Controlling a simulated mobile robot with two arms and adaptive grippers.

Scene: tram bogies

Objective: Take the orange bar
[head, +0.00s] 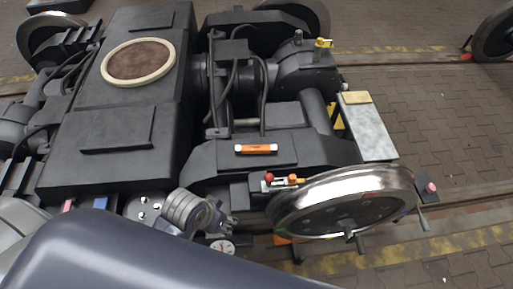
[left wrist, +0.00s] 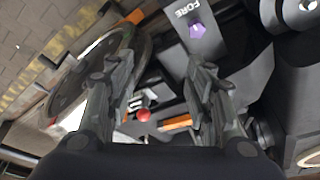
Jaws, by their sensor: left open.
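The orange bar (head: 256,149), with white ends, lies on the black bogie frame (head: 205,165) near the middle of the head view. In the left wrist view an orange piece that looks like the same bar (left wrist: 176,123) shows beyond the fingers, partly hidden by the right-hand one. My left gripper (head: 228,219) is below and left of the bar in the head view, apart from it. In the left wrist view its two fingers (left wrist: 162,85) stand wide apart with nothing between them. My right gripper is not in view.
A red-knobbed valve (head: 270,178) with orange parts sits between the bar and the shiny wheel (head: 345,200). The red knob also shows in the left wrist view (left wrist: 143,115).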

